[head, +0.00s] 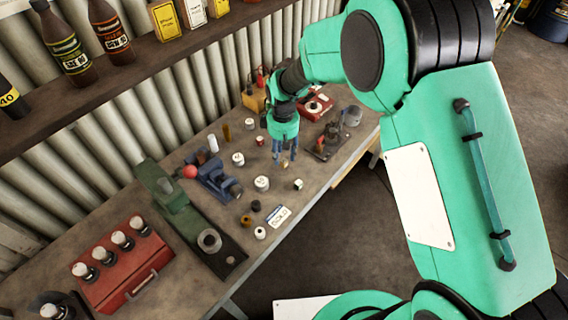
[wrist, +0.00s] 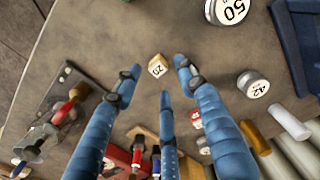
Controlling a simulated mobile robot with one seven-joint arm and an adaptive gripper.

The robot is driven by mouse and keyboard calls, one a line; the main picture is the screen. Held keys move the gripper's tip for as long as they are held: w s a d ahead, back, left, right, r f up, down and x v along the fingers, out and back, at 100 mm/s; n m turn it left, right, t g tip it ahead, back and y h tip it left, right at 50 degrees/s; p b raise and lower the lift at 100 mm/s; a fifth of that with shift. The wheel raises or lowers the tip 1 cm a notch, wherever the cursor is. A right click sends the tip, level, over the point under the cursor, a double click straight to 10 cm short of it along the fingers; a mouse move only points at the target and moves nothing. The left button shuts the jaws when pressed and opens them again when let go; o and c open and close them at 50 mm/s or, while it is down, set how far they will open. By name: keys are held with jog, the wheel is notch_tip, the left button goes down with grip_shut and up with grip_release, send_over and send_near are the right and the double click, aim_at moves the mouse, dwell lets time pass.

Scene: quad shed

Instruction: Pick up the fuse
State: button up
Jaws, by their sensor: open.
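A small cream block marked with a number like 20 (wrist: 157,65) may be the fuse; I cannot be sure.
White-topped weights marked 50 (wrist: 232,10) and 42 (wrist: 253,84) stand nearby. A blue vise (head: 215,180), green machine (head: 180,210) and red box (head: 125,265) stand along the bench.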

aim_at(283, 159)
jog(key=shift+f, duration=1.8)
jog(key=c, duration=0.9)
jog(key=shift+o, duration=0.2)
